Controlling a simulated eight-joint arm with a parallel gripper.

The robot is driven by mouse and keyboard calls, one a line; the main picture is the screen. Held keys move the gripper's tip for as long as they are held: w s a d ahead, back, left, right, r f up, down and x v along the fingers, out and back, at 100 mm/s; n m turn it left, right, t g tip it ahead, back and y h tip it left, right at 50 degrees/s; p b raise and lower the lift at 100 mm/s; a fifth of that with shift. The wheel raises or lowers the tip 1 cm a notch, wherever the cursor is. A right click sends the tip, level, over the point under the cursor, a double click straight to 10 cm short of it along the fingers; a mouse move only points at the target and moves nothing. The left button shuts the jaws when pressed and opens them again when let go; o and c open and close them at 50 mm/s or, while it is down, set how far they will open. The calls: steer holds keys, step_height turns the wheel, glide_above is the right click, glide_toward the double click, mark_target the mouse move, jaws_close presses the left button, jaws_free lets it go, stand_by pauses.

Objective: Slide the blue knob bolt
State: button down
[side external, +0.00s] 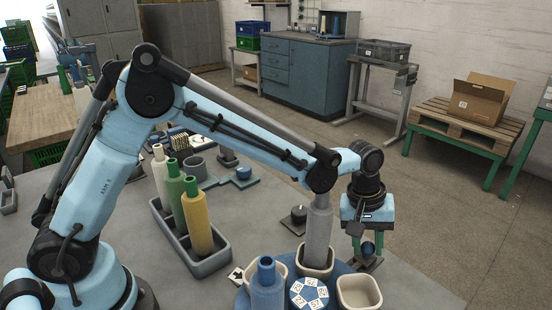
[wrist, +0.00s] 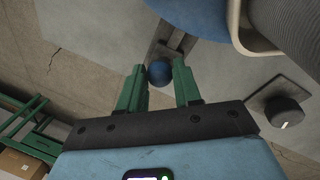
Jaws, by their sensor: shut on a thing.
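The blue knob (side external: 368,248) of the bolt is a small round ball at the right edge of the grey table. In the wrist view the blue knob (wrist: 159,72) sits between the tips of my green fingers, in front of a grey slotted bolt plate (wrist: 172,44). My gripper (side external: 368,243) points down over the bolt and is shut on the knob. In the side view the fingers partly hide the plate, so the bolt's position along its slot is hard to tell.
Left of my gripper, a blue turntable (side external: 338,284) carries cream cups (side external: 360,291), a grey cone and a blue one. A black dial (wrist: 284,112) on a plate is close by. A grey tray (side external: 200,266) holds several bobbins. Open floor lies beyond the table's right edge.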

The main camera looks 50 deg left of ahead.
steer(key=shift+s, duration=0.5)
steer(key=c, duration=0.8)
jaws_free()
steer(key=r, duration=0.4)
steer(key=a+r, duration=0.1)
steer(key=r, duration=0.3)
steer(key=s+a+r, duration=0.1)
steer(key=r, duration=0.3)
steer(key=shift+s, duration=0.1)
steer(key=shift+f, duration=0.2)
